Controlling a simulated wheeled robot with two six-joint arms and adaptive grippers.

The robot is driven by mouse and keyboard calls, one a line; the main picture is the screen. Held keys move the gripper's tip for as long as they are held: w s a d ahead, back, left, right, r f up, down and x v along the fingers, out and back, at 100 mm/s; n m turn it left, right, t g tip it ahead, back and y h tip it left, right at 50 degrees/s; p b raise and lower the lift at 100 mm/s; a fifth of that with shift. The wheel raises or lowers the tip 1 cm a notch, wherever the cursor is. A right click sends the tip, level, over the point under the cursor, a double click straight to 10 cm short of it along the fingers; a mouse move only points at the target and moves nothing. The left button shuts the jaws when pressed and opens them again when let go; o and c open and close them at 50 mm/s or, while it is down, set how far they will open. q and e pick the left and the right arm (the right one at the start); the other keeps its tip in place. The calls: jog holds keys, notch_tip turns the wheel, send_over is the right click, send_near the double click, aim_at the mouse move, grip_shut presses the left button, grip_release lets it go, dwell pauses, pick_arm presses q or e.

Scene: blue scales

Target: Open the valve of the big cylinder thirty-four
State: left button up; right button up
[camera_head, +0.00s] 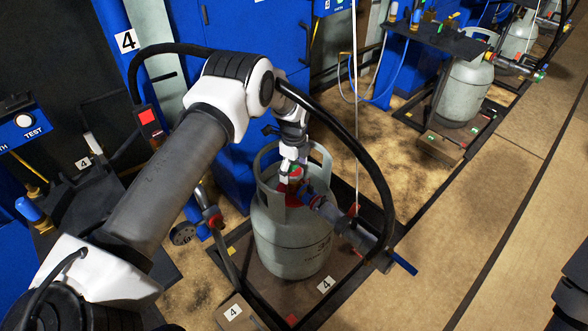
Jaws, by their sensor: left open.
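The big grey cylinder (283,245) stands upright on a scale platform (240,258); a dark number on its side is too small to read surely. A collar with openings surrounds its top. Inside the collar is the valve, with red and green parts (296,172) partly hidden by my gripper. A filling head (345,228) with a blue lever (402,263) reaches the valve from the right. My left gripper (289,178) points down into the collar at the valve, its fingers open; whether they touch the valve is unclear. My right gripper is not visible.
Another grey cylinder (465,92) stands on a scale at the upper right. A hose and a thin pole rise beside the near cylinder. Blue cabinets (255,40) stand behind. Number plates (326,284) mark the near scale.

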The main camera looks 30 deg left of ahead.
pick_arm(q)
jog(key=c, duration=1.1)
